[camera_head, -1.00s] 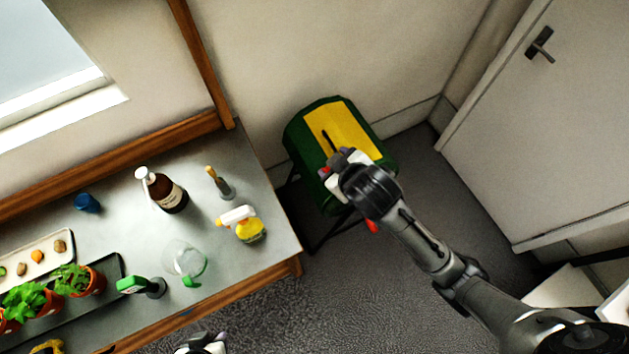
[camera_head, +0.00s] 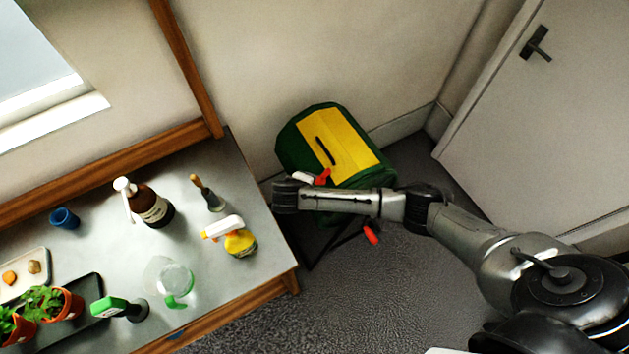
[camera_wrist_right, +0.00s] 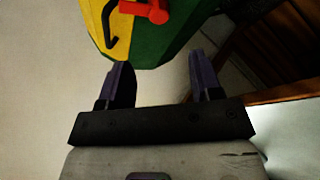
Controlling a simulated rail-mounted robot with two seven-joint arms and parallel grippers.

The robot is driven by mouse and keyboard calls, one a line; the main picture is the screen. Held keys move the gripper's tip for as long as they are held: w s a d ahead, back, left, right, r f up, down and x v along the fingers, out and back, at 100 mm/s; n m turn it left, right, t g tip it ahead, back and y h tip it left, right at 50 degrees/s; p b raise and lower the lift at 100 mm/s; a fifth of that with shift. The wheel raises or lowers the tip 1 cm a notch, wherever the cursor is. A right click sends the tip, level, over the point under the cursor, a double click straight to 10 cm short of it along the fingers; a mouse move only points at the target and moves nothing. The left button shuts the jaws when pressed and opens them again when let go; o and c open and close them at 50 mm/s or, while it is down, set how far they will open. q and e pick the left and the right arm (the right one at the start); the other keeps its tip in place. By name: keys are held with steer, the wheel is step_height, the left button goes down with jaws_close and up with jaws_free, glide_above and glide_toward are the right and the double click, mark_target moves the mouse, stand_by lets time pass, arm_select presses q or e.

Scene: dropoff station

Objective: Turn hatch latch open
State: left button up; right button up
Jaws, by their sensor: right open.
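A green drum (camera_head: 298,140) with a yellow hatch panel (camera_head: 345,140) stands in the corner. A black handle (camera_head: 325,151) is on the hatch, and a red latch (camera_head: 323,177) shows at the hatch's lower edge. In the right wrist view the red latch (camera_wrist_right: 150,10) and black handle (camera_wrist_right: 110,22) are at the top. My right gripper (camera_wrist_right: 159,78) is open and empty, its two fingers pointing at the drum's green end, below and apart from the latch. In the head view my right wrist hides most of that gripper. My left gripper is out of view.
A bench (camera_head: 225,290) at left holds a brown bottle (camera_head: 155,210), a yellow spray bottle (camera_head: 240,241), a brush (camera_head: 209,194), a glass jug (camera_head: 170,280) and potted plants. A red-orange grip (camera_head: 371,235) shows below the drum. A door (camera_head: 560,130) is at right.

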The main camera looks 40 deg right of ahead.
mark_target(318, 181)
steer(key=b+x, duration=0.1)
steer(key=x, duration=0.9)
steer(key=shift+d+b, duration=0.1)
steer(key=shift+b, duration=0.25)
steer(key=shift+x, duration=0.9)
steer(key=shift+d+f, duration=0.1)
steer(key=shift+f, duration=0.05)
steer(key=shift+c, duration=0.3)
